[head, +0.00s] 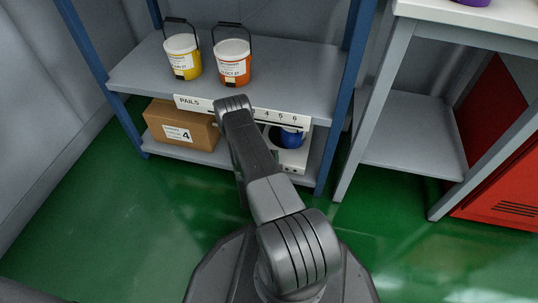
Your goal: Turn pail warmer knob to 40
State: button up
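On the lower shelf, a white unit (297,158) holds a dark blue round thing (287,137). It may be the pail warmer, but I cannot read any marking on it. Small dark marks show on its low front edge, and I cannot make out a knob or a dial setting. My arm reaches up to the upper shelf's front edge and covers the unit's left part. My gripper does not show; the arm's links hide whatever lies past the bend.
A yellow pail (183,60) and an orange pail (232,65) stand on the upper shelf (290,85). Its front strip (190,103) reads PAILS, with numbers. A cardboard box (180,125) marked 4 sits below. A grey bench (410,140) and red cabinet (500,190) stand right.

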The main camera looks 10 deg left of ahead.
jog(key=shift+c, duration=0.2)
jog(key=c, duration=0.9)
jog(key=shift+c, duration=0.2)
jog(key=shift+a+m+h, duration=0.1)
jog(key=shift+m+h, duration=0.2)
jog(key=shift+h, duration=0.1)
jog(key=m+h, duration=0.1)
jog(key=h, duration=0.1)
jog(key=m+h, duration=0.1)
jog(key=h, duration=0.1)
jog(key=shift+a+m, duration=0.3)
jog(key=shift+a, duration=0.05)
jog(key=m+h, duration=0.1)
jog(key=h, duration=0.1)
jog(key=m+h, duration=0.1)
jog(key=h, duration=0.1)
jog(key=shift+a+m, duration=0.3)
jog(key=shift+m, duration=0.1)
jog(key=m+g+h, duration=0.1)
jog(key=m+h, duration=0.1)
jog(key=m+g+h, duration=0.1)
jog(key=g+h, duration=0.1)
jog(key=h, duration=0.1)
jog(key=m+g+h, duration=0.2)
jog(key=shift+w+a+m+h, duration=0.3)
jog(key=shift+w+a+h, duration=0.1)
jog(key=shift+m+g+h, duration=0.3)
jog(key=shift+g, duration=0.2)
